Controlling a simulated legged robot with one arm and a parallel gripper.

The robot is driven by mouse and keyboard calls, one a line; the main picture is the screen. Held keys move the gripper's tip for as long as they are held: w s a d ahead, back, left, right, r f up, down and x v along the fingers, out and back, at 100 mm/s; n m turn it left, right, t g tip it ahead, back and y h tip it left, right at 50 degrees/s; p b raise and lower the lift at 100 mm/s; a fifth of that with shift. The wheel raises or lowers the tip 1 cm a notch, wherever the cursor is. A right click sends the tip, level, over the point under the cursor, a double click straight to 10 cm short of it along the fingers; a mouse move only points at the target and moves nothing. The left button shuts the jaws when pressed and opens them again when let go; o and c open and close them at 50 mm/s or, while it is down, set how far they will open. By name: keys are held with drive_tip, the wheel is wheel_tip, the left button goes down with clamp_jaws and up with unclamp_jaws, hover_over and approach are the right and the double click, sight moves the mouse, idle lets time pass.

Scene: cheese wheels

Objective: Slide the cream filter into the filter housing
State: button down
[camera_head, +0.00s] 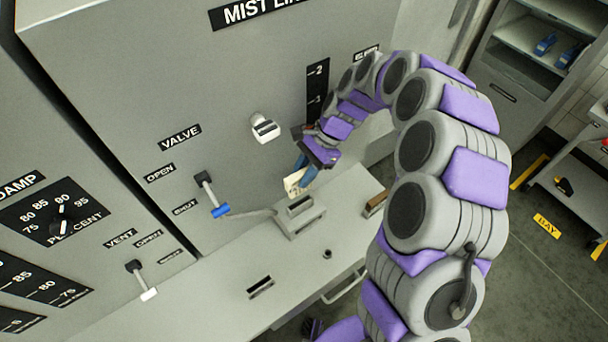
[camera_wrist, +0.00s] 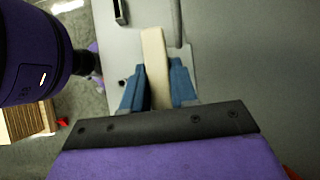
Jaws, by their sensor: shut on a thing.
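The cream filter (camera_head: 292,184) is a flat pale piece held between the blue fingers of my gripper (camera_head: 301,176). In the wrist view the cream filter (camera_wrist: 154,50) sticks out lengthwise past both fingers of my gripper (camera_wrist: 157,75), one finger on each side. The filter housing (camera_head: 300,217) is a grey block with a dark slot in its top, standing on the grey bench. In the head view the filter's lower end appears just above and behind the housing slot. I cannot tell whether they touch. The fingers partly cover the filter.
A grey cabinet front rises behind, with a white knob (camera_head: 264,128) and a blue-tipped valve lever (camera_head: 219,211) left of the housing. The bench (camera_head: 215,300) has another dark slot (camera_head: 260,287) and a small brown block (camera_head: 375,204). The front of the bench is mostly clear.

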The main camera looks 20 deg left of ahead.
drive_tip(key=shift+w+a+r, duration=0.1)
drive_tip(key=shift+w+a, duration=0.1)
drive_tip(key=shift+w, duration=0.1)
drive_tip(key=shift+d+r+p, duration=0.1)
drive_tip(key=shift+d+p, duration=0.15)
drive_tip(key=shift+p, duration=0.1)
drive_tip(key=shift+s+f, duration=0.1)
drive_tip(key=shift+f, duration=0.1)
drive_tip(key=f, duration=0.2)
drive_tip(key=a+f, duration=0.1)
drive_tip(key=f, duration=0.1)
drive_tip(key=shift+a+b, duration=0.15)
drive_tip(key=shift+b, duration=0.2)
drive_tip(key=shift+d+f, duration=0.55)
drive_tip(key=shift+f, duration=0.25)
drive_tip(key=shift+a, duration=0.2)
